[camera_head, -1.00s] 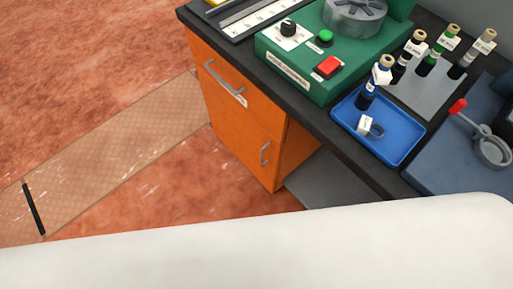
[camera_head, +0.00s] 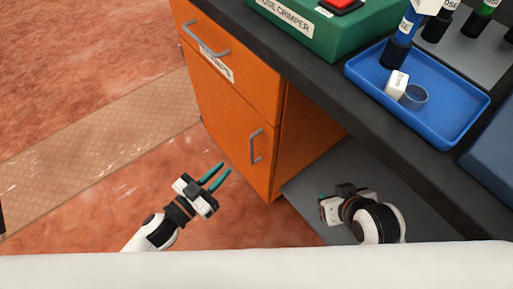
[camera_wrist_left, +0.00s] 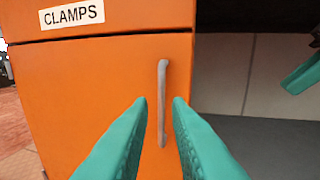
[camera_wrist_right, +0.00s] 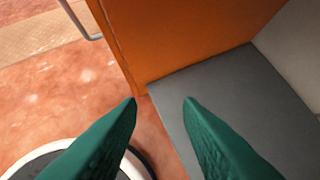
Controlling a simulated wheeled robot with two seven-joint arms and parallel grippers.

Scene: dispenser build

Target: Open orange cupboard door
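The orange cupboard door (camera_head: 232,128) is shut, below a drawer in the orange cabinet. Its grey vertical handle (camera_head: 256,146) is near the door's right edge. My left gripper (camera_head: 219,174) is open and empty, in front of the door and apart from it. In the left wrist view the handle (camera_wrist_left: 162,103) shows upright between the two teal fingertips, with the fingers either side in the picture. My right gripper (camera_wrist_right: 160,100) is open and empty beside the cabinet, over the grey lower shelf. In the head view its fingers are mostly hidden.
The drawer (camera_head: 225,60) above carries a "CLAMPS" label and a grey handle. The dark bench top (camera_head: 330,100) overhangs the cabinet, with a blue tray (camera_head: 440,125) and green crimper (camera_head: 315,35) on it. The floor (camera_head: 100,160) before the door is clear.

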